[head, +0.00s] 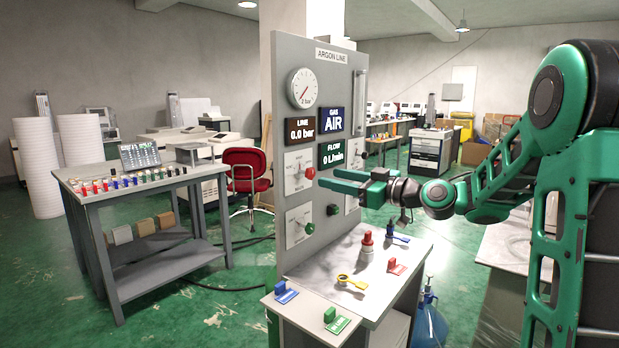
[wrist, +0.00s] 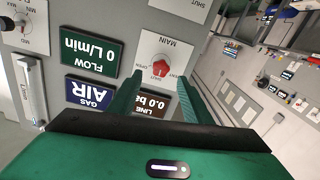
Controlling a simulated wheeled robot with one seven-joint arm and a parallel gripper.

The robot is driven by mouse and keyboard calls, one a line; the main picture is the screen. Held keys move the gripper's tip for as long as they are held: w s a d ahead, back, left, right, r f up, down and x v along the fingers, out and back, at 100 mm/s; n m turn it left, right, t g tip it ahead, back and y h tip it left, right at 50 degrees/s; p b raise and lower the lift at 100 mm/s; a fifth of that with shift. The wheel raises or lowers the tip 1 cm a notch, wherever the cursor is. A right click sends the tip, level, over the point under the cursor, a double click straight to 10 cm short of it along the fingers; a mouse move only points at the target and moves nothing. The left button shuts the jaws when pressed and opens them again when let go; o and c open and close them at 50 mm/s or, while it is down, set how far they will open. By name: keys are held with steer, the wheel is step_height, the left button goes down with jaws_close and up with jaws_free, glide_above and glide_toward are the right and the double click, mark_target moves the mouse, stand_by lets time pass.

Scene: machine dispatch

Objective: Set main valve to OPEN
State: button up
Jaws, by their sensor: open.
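The main valve is a red knob (head: 311,173) on a white plate near the left edge of the grey panel (head: 340,70). In the wrist view, which is upside down, the red knob (wrist: 160,67) sits on its plate marked MAIN (wrist: 181,52). The small position labels around it are hard to read, and I cannot tell which one it points to. My gripper (head: 328,179) is in front of the panel, just right of the knob in the head view. Its two fingers are open and empty, and in the wrist view the knob shows between the fingertips (wrist: 160,77).
A green knob (head: 310,228) is below the main valve. A pressure gauge (head: 302,88) and LINE display (head: 300,130) are above. A bench (head: 372,311) under the panel holds a red-topped piece (head: 367,242), a yellow ring-ended tool (head: 352,282) and coloured tags. A side table (head: 140,182) stands left.

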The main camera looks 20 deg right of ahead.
mark_target(313, 174)
steer(key=x, duration=0.9)
steer(key=shift+d, duration=0.1)
steer(key=c, duration=1.1)
